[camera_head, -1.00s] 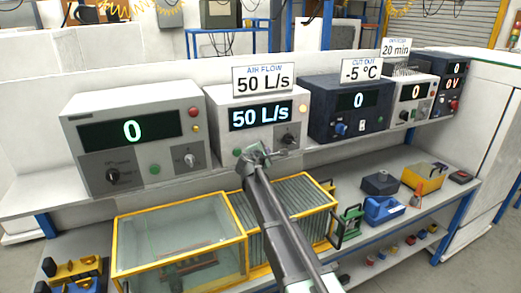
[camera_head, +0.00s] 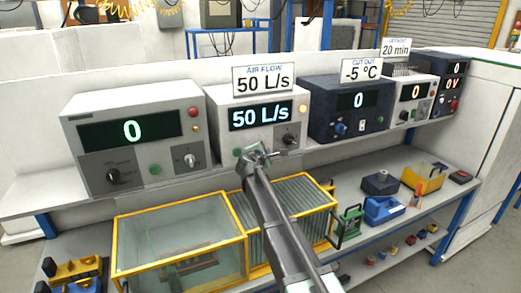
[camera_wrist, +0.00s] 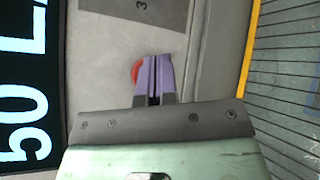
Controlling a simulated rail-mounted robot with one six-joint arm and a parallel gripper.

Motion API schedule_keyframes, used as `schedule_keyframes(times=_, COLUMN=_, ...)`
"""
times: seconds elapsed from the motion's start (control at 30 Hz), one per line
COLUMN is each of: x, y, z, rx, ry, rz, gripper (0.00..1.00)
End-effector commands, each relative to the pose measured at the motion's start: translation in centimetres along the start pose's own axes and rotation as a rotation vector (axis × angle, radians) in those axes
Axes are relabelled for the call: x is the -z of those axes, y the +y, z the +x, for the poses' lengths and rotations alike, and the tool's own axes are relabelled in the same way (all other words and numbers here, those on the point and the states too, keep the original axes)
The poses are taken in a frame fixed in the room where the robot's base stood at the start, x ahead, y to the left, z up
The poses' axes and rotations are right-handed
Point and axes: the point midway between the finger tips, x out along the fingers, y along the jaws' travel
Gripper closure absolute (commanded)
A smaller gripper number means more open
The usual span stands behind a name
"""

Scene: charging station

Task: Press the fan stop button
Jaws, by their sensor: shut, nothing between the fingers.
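The fan unit (camera_head: 222,113) is the pale box under the AIR FLOW sign, and its display (camera_head: 261,115) reads 50 L/s. A red button (camera_wrist: 135,71) shows in the wrist view, partly hidden behind the fingertips of my gripper (camera_wrist: 153,62). The purple fingers are shut with nothing between them. I cannot tell whether they touch the button. In the head view my gripper (camera_head: 254,158) is at the lower front of the fan unit and hides the red button. A green button (camera_head: 238,153) shows just left of it. An orange lamp (camera_head: 303,108) is at the upper right.
A grey unit (camera_head: 77,126) reading 0 stands to the left, and a dark blue unit (camera_head: 325,100) to the right. Below, a yellow-framed clear box (camera_head: 175,240) and a ribbed box (camera_head: 305,200) sit on the lower shelf.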

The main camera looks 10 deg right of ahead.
Motion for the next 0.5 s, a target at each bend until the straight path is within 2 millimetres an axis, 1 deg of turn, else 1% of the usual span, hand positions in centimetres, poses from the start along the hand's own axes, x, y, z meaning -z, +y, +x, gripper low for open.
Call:
schedule_keyframes(times=0.23, x=0.04, y=0.04, z=0.06, rx=0.000, ry=0.000, rz=0.000, gripper=1.00)
schedule_keyframes(times=0.5, x=0.45, y=0.45, z=0.62, rx=0.000, ry=0.000, rz=0.000, gripper=1.00)
